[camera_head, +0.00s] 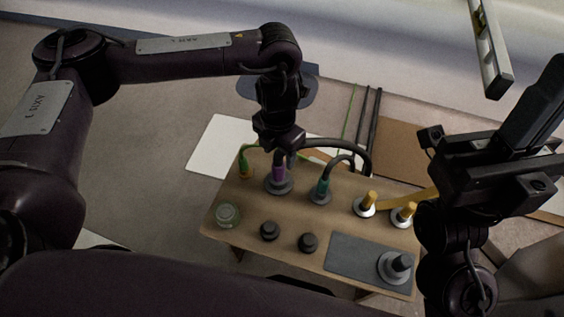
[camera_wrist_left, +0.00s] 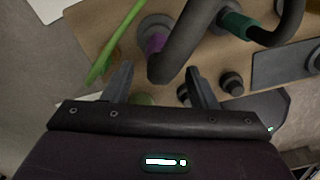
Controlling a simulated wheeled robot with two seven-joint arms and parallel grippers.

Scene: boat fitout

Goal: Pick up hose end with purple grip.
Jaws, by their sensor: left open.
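The hose end with the purple grip (camera_head: 278,174) stands upright in a round grey base on the wooden bench, its dark hose arching right. My left gripper (camera_head: 279,148) is directly above it, pointing down. In the left wrist view, my left gripper's fingers (camera_wrist_left: 160,82) are spread apart with nothing held. The purple grip (camera_wrist_left: 155,42) shows beyond the fingertips, beside the thick dark hose, which crosses in front of part of it. Whether a finger touches the hose is unclear. My right gripper (camera_head: 490,165) is over the bench's right end; its fingers cannot be made out.
A green-gripped hose end (camera_head: 245,168) stands left and a teal-gripped one (camera_head: 322,186) right, close by. Two yellow-topped fittings (camera_head: 368,199), dark knobs (camera_head: 308,242), a glass jar (camera_head: 228,214) and a grey mat (camera_head: 350,262) with a black-handled piece share the bench (camera_head: 285,215).

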